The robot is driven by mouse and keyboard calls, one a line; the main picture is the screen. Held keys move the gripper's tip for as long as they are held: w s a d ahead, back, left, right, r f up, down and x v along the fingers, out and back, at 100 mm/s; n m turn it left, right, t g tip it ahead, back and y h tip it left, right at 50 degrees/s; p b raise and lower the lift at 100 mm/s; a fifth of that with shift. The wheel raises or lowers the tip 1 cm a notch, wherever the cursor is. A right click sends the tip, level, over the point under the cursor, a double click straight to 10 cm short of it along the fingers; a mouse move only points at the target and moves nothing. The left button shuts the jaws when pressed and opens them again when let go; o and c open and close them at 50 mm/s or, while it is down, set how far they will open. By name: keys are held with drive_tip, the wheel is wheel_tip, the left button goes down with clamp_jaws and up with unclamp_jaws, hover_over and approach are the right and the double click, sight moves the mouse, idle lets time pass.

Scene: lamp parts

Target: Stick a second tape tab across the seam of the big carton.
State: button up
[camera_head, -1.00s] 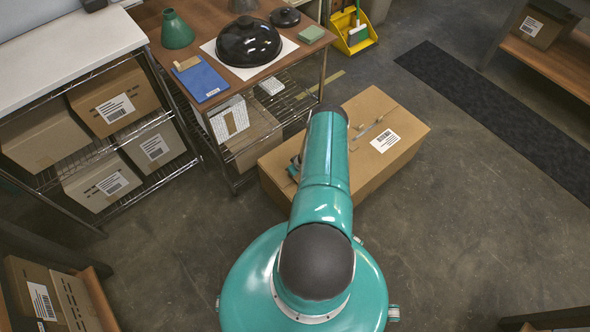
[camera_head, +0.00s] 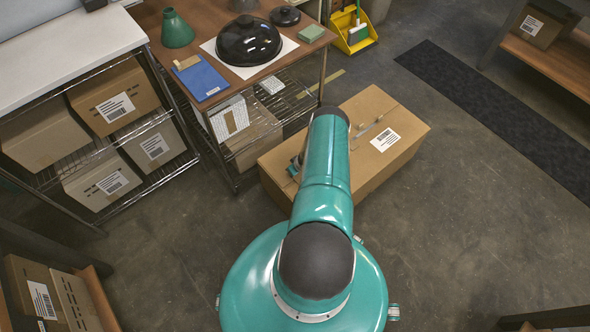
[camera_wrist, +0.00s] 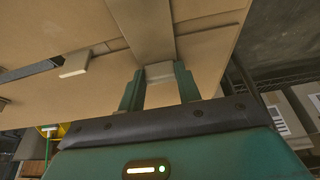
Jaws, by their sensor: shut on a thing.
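The big carton (camera_head: 375,105) is closed on the floor, with a white label on top; my arm covers part of it. In the wrist view its cardboard face (camera_wrist: 215,50) fills the upper part, with a seam running across. A small pale tab (camera_wrist: 75,64) sits at the left along this seam. My gripper (camera_wrist: 160,76) is shut on a small pale tape tab (camera_wrist: 160,72), held between its two teal fingers close to the carton. I cannot tell whether the held tab touches the carton. A wide tan band (camera_wrist: 140,25) crosses the seam above the fingers.
A wooden-topped workbench (camera_head: 150,22) with lamp parts and a blue clipboard (camera_head: 201,80) stands behind and left of the carton. A wire shelf with boxes (camera_head: 115,100) is at the left. Open floor (camera_head: 470,200) lies to the right.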

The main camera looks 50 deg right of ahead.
drive_tip(key=o, duration=1)
drive_tip(key=shift+s+r, duration=0.1)
drive_tip(key=shift+r, duration=0.05)
drive_tip(key=v, duration=1.3)
drive_tip(key=shift+r, duration=0.25)
